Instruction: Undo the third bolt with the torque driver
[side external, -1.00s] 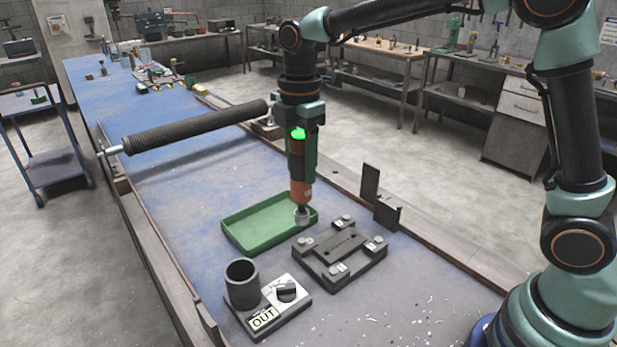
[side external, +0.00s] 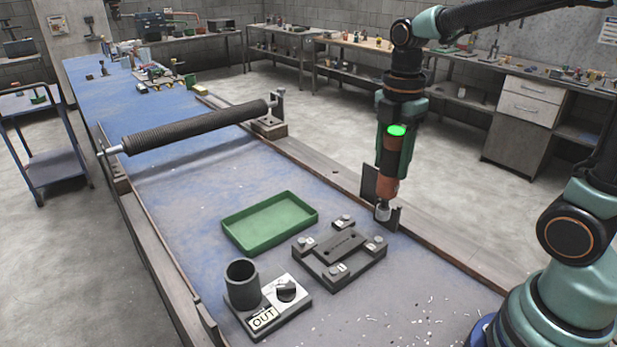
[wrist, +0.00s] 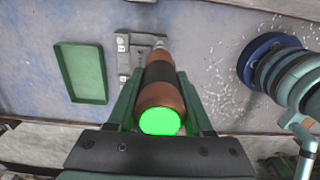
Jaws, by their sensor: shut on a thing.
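The torque driver (side external: 390,185) has an orange-brown and dark body, a lit green cap and a metal socket at its lower end. My gripper (side external: 394,165) is shut on it and holds it upright. The socket shows in front of the dark upright plates, right of and beyond the dark bolted plate (side external: 325,262), apart from it. Silvery bolt heads sit at the plate's corners, one at the right corner (side external: 376,243); their small labels are too small to read. Whether the socket holds a bolt I cannot tell. The wrist view shows the driver (wrist: 160,90) between my fingers.
A green tray (side external: 268,226) lies left of the plate and looks empty. A dark open cup (side external: 242,284) stands on a box with a knob (side external: 286,290) and an OUT label (side external: 263,318). A ribbed roller (side external: 195,130) spans the bench. Dark upright plates (side external: 370,182) stand at the bench's right edge.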

